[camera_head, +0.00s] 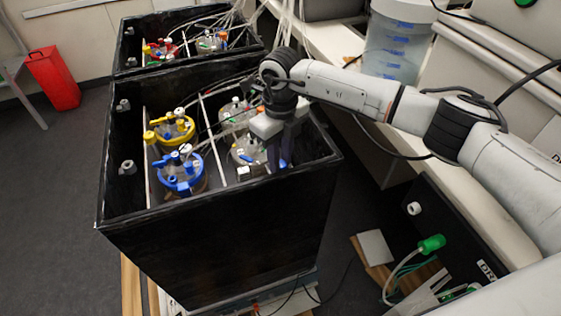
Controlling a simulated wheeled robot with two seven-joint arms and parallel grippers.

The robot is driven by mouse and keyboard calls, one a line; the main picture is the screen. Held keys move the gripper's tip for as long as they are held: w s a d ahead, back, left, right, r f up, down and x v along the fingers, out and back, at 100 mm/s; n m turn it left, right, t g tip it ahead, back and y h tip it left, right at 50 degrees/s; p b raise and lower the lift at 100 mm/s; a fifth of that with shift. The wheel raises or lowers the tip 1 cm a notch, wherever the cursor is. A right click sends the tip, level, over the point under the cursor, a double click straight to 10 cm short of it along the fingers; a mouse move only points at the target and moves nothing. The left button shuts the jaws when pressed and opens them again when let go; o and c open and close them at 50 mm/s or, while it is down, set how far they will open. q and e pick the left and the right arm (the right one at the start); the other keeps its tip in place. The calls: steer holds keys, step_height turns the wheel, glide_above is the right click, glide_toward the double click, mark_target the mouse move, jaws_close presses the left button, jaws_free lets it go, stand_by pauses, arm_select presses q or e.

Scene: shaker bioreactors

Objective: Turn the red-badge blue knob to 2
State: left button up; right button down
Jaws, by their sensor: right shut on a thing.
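My right gripper (284,157) points down inside the right side of the near black box, at the right edge of a clear-lidded vessel (247,150). It is shut on a small blue part, which I take to be the blue knob (283,164). The fingers and wrist hide most of the knob. No red badge and no number marks can be made out at this size. My left gripper is out of view.
The near black box (220,230) has high walls around several vessels, including a yellow-ringed one (172,129) and a blue-ringed one (181,172). Tubes and cables run over the back wall. A second black box (130,35) stands behind. A clear drum (398,40) stands on the bench.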

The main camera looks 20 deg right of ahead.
steer(key=n+b, duration=0.1)
steer(key=n, duration=0.1)
steer(key=shift+f+n, duration=0.1)
steer(key=shift+n, duration=0.3)
steer(key=shift+n+b, duration=0.6)
steer(key=shift+n, duration=0.2)
steer(key=shift+n+b, duration=0.45)
steer(key=shift+n, duration=0.65)
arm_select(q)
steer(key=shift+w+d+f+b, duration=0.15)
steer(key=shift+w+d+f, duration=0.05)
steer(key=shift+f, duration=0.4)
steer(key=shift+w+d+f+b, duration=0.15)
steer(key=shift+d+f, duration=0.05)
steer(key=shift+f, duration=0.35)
arm_select(e)
steer(key=shift+n, duration=0.9)
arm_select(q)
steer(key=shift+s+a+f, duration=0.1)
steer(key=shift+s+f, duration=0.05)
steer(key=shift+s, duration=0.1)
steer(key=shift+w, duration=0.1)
arm_select(e)
steer(key=c, duration=1.5)
jaws_free()
steer(key=shift+r, duration=0.2)
